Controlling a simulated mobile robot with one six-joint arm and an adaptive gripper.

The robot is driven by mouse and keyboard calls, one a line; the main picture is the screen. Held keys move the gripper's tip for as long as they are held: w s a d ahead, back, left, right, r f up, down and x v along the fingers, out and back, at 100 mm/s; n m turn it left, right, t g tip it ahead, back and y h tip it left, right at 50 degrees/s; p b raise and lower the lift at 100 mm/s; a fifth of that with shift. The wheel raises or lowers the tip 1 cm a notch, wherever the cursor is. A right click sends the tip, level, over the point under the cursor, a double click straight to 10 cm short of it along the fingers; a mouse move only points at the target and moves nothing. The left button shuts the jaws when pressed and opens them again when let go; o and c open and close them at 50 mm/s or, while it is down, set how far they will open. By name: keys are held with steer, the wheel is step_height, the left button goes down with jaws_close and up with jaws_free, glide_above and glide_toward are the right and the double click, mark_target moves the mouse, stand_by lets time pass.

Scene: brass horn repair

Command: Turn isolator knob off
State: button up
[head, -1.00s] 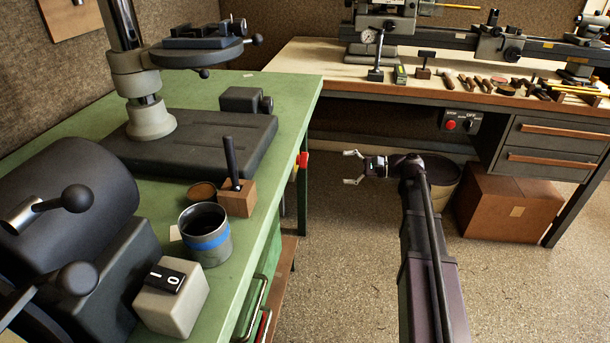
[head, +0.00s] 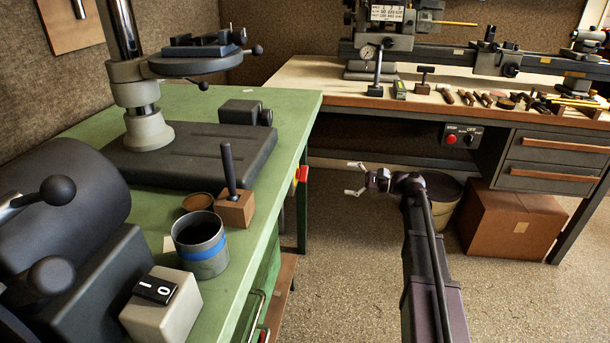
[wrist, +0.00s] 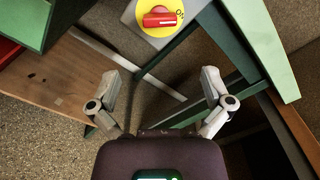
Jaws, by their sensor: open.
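The isolator knob (wrist: 159,19) is a red handle on a yellow disc, on a grey box (wrist: 145,31) at the top of the wrist view. Its handle lies roughly level in that picture. Lettering at its right side is partly legible, perhaps "ON". In the head view, a small red and yellow patch (head: 302,174) at the green bench's right edge appears to be the same knob, seen edge-on. My gripper (head: 353,179) is open and empty, to the right of it. In the wrist view my gripper (wrist: 160,84) has its fingers spread below the knob, apart from it.
The green bench (head: 275,110) is at the left, with a blue-banded cup (head: 201,246) and a 1/0 switch box (head: 163,305). Another control panel (head: 461,136) hangs under the far bench. A cardboard box (head: 510,225) stands on the floor. Open floor lies around my arm.

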mark_target(305, 172)
steer(key=a, duration=0.4)
steer(key=w+a, duration=0.1)
steer(key=a, duration=0.3)
steer(key=w+a, duration=0.1)
steer(key=a, duration=0.3)
steer(key=shift+w+a, duration=0.25)
steer(key=shift+a, duration=0.15)
steer(key=c, duration=1)
